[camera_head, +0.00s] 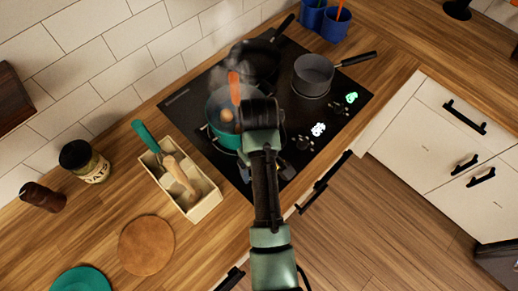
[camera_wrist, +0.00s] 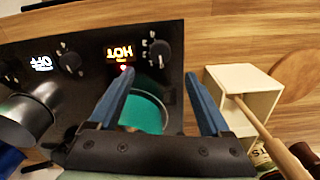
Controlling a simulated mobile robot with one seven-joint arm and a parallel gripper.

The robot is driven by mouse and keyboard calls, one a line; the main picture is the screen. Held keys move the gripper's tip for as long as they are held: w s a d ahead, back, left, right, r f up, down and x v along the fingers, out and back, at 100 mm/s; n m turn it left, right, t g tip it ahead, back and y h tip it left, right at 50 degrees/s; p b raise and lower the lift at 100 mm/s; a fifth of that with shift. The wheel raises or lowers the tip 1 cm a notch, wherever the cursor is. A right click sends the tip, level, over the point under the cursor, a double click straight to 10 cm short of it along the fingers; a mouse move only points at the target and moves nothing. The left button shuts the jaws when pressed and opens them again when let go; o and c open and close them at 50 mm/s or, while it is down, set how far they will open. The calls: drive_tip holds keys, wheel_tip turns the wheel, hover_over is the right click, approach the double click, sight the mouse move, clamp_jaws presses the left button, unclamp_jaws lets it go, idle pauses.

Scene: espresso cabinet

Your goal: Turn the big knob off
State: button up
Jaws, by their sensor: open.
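In the wrist view a black knob (camera_wrist: 158,50) stands right of a lit HOT display (camera_wrist: 119,53) with a red light under it. Another knob (camera_wrist: 70,62) stands beside an OFF display (camera_wrist: 41,63). The sizes of the knobs cannot be told apart clearly. My gripper (camera_wrist: 160,75) is open and empty. Its blue fingers point toward the knob by HOT, which shows beyond and between the tips; contact is not visible. In the head view my gripper (camera_head: 266,172) is over the cooktop's front left, and my arm hides that part of the panel.
A steaming teal pot (camera_head: 215,108) stands on the black cooktop (camera_head: 190,99) close to my gripper. A grey saucepan (camera_head: 313,75) stands to the right, a dark pan (camera_head: 255,60) behind. A cream box (camera_head: 206,207) with utensils is at left. Blue cups (camera_head: 336,24) stand at the back.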

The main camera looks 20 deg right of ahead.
drive_tip(key=shift+r, duration=1.35)
